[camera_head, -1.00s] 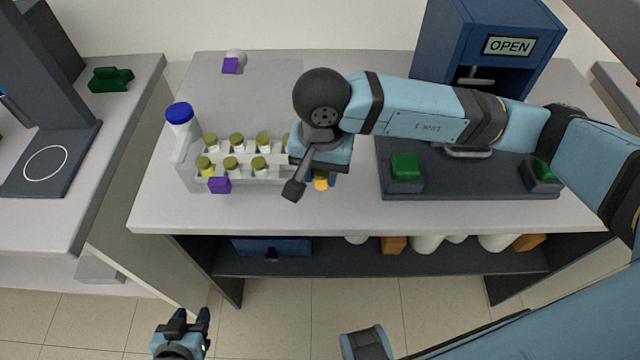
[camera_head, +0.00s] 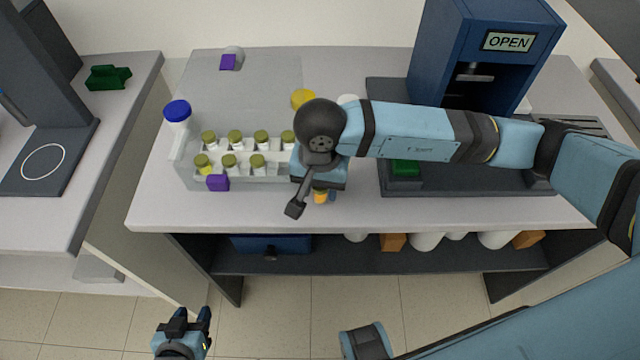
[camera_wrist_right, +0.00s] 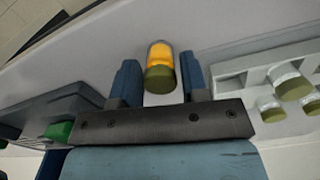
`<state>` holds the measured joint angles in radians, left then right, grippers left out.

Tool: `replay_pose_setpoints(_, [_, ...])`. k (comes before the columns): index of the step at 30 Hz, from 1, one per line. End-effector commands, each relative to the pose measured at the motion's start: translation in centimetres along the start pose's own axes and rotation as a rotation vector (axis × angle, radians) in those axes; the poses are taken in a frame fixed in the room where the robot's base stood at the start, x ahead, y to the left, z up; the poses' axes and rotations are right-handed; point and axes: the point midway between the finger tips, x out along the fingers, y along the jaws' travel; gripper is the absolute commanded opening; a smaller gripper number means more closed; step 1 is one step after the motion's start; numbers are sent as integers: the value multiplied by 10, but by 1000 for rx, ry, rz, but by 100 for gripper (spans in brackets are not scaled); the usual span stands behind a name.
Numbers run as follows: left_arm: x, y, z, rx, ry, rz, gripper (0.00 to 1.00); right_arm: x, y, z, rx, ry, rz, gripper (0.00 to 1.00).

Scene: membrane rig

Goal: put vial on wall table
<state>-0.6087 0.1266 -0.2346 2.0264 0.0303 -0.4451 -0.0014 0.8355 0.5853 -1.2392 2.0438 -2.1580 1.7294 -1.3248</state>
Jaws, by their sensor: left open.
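A vial (camera_wrist_right: 159,68) with an olive cap and orange contents shows in the right wrist view. It is between the two fingers of my right gripper (camera_wrist_right: 160,82), with small gaps beside it, so the gripper looks open around it. In the head view the vial's orange part (camera_head: 320,196) shows just below that gripper, near the front edge of the middle table (camera_head: 400,212); the rest is hidden. My left gripper (camera_head: 184,318) is open and empty, low over the floor. I cannot tell which table is the wall table.
A white rack (camera_head: 270,175) with several olive-capped vials stands left of my right gripper. A blue-capped bottle (camera_head: 177,113) and purple blocks (camera_head: 217,183) are near it. A blue cabinet (camera_head: 480,60) reading OPEN stands back right. A side table (camera_head: 110,160) is at left.

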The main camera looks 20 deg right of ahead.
Motion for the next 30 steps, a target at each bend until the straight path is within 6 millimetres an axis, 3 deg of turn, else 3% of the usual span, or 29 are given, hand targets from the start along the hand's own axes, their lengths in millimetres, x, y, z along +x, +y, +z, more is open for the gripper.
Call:
replay_pose_setpoints(11, [-4,0,-8,4,14,-2,43,-11,-1,-1,0,2,-2,41])
replay_pose_setpoints(24, [2,-1,3,-2,-2,-1,43,-101,0,0,-2,3,-3,41])
replay_pose_setpoints(30, [1,-1,-1,-3,5,-1,43,-121,0,0,0,1,-2,41])
